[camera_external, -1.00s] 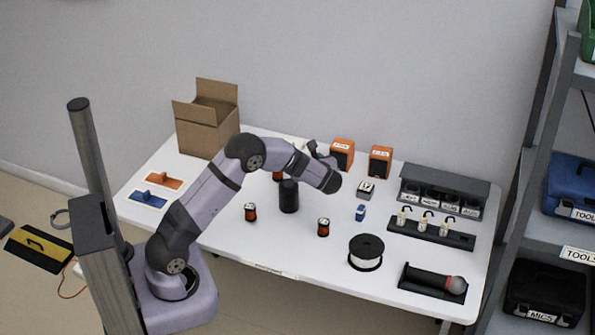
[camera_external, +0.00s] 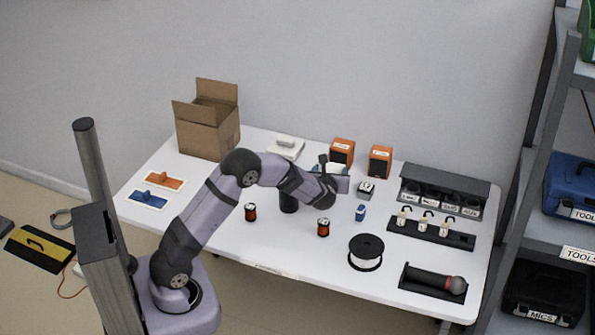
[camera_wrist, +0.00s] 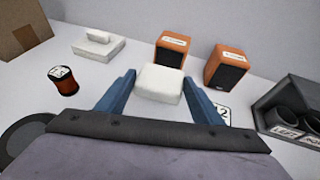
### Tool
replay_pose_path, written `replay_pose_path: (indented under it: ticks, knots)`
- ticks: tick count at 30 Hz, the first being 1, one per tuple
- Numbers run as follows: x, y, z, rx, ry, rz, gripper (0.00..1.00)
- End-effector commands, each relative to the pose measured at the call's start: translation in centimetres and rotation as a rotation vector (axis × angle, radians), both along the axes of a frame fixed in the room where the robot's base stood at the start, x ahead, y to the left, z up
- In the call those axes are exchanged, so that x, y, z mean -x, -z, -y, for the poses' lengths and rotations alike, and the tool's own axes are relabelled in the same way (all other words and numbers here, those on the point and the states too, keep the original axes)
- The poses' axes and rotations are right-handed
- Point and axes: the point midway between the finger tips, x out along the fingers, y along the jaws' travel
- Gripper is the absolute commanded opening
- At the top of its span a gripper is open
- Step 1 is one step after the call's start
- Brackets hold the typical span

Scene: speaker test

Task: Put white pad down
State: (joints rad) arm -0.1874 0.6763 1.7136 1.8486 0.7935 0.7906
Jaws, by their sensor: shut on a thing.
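My gripper (camera_wrist: 160,92) shows in the wrist view with its two blue fingers on either side of a white pad (camera_wrist: 160,82). It is shut on the pad and holds it in front of the orange speakers. In the external view my gripper (camera_external: 326,168) is over the back middle of the table, partly hidden by my wrist, with a bit of the white pad (camera_external: 337,168) showing. A white block with a smaller white piece on top (camera_external: 285,150) sits at the back of the table, left of my gripper; it also shows in the wrist view (camera_wrist: 98,48).
Two orange speakers (camera_external: 380,161) stand at the back. A numbered block (camera_external: 366,190) and dark holder (camera_external: 440,193) are to the right. The white table's (camera_external: 230,238) front left is clear.

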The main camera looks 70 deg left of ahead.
Motion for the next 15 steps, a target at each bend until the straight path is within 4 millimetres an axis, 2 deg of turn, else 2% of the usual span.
replay_pose_path:
  ticks: [3, 11, 15]
  knots:
    - [0.0, 1.0, 0.0, -0.001, -0.001, -0.001, 0.33]
    - [0.0, 1.6, 0.0, 0.0, -0.001, 0.0, 0.33]
    - [0.0, 3.2, 0.0, 0.001, -0.001, -0.002, 0.33]
